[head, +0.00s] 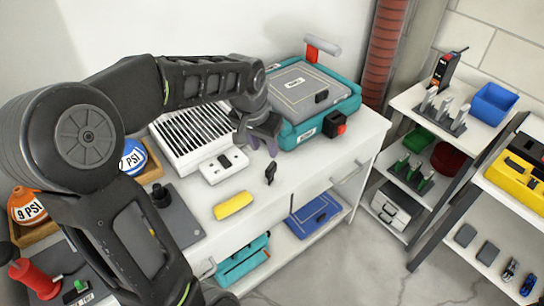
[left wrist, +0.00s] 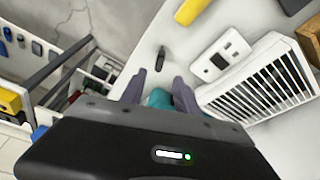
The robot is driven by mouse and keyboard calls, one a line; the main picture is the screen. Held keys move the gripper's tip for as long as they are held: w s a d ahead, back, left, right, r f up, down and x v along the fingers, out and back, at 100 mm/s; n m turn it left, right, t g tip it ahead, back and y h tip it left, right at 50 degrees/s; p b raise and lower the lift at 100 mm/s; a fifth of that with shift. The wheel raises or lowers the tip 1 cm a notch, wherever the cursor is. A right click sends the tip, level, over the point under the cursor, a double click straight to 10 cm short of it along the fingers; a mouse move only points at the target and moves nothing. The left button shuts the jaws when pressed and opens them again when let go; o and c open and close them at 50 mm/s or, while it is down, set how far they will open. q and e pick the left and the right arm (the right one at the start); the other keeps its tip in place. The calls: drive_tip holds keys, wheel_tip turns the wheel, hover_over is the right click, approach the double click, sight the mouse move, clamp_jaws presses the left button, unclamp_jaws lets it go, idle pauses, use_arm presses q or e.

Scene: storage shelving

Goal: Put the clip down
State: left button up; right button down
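A small black clip (head: 270,173) is on the white countertop (head: 290,190), near its front edge. It also shows in the left wrist view (left wrist: 162,54), just beyond the fingertips. My left gripper (head: 262,146) is above the counter, behind the clip in the head view. Its two fingers are spread, with nothing between them, and they look apart from the clip. In the left wrist view the open fingers (left wrist: 158,82) point towards the clip. My right gripper is not in view.
A white socket plate (head: 223,165), a vented white panel (head: 190,135) and a teal case (head: 345,105) are close to the gripper. A yellow block (head: 233,205) lies left of the clip. Shelves with a blue bin (head: 494,103) stand at right.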

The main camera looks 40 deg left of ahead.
use_arm(q)
drive_tip(key=shift+f, duration=0.1)
drive_tip(key=d+f+g+h, duration=0.1)
drive_tip(key=d+f+h, duration=0.2)
drive_tip(key=d+f, duration=1.4)
drive_tip(key=s+d+f, duration=0.6)
drive_tip(key=s+f, duration=0.2)
drive_tip(key=s+d+f+g+h, duration=0.1)
drive_tip(key=s+d+f, duration=0.5)
drive_tip(key=s+f, duration=0.3)
drive_tip(key=shift+s+d+f+n+h, duration=0.15)
drive_tip(key=shift+d+n+h, duration=0.05)
drive_tip(key=shift+n+h, duration=0.1)
